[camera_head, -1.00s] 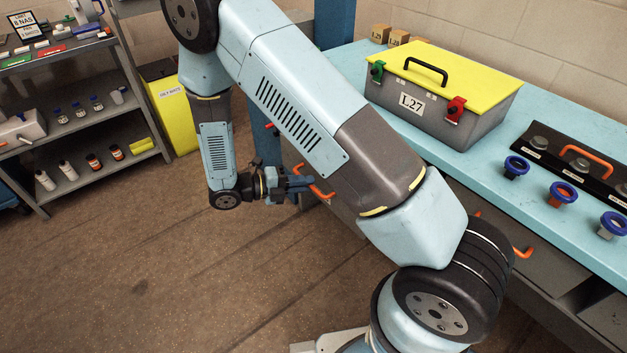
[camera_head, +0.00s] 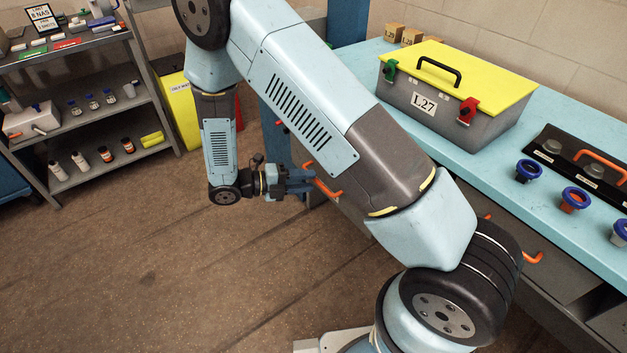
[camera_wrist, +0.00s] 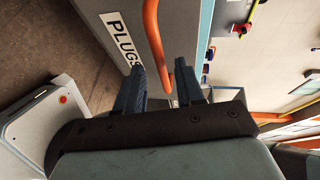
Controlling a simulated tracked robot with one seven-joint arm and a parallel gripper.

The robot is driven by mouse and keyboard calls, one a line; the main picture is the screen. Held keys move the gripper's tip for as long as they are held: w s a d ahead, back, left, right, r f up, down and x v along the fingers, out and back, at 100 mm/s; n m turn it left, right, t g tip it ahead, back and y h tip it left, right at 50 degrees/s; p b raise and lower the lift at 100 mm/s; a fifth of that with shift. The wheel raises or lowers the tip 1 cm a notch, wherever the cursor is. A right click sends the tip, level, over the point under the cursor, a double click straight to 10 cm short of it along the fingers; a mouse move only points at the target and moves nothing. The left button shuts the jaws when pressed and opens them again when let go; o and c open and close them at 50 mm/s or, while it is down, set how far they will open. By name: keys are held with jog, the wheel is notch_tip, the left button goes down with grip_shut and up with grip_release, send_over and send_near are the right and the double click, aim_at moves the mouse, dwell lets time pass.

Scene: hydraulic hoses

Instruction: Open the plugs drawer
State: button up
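The plugs drawer front (camera_wrist: 113,48) is grey and bears a white label reading "PLUGS" in the wrist view. Its orange bar handle (camera_wrist: 153,33) runs down the picture, and its lower part comes between the two fingers of my gripper (camera_wrist: 160,88). The blue fingers stand apart on either side of the handle, with visible gaps. In the head view my gripper (camera_head: 300,181) is at the orange handle (camera_head: 326,187) below the bench's left end. My arm hides most of the drawer there, and I cannot tell how far it is out.
A light blue bench (camera_head: 362,62) carries a grey box (camera_head: 455,115) with a yellow lid, and blue-ringed fittings (camera_head: 528,170). Another orange handle (camera_head: 533,258) is on the bench front at right. A shelf rack (camera_head: 90,135) stands at left. The floor (camera_head: 170,280) in front is clear.

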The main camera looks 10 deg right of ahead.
jog(key=s+a+r, duration=0.1)
jog(key=a+r, duration=0.1)
jog(key=a, duration=0.9)
jog(key=shift+a, duration=0.2)
jog(key=d+r+m+g+y, duration=0.2)
jog(key=d+r+m+y, duration=0.2)
jog(key=d+r+m, duration=0.6)
jog(key=d+r+m+g+y, duration=0.2)
jog(key=d+r+m+y, duration=0.4)
jog(key=r, duration=0.5)
jog(key=s+d+r+m+t+y, duration=0.6)
jog(key=s+d+r+m, duration=0.7)
jog(key=m, duration=0.9)
jog(key=shift+s+d+r+t, duration=0.35)
jog(key=shift+s+d+t, duration=0.05)
jog(key=shift+s+t, duration=0.65)
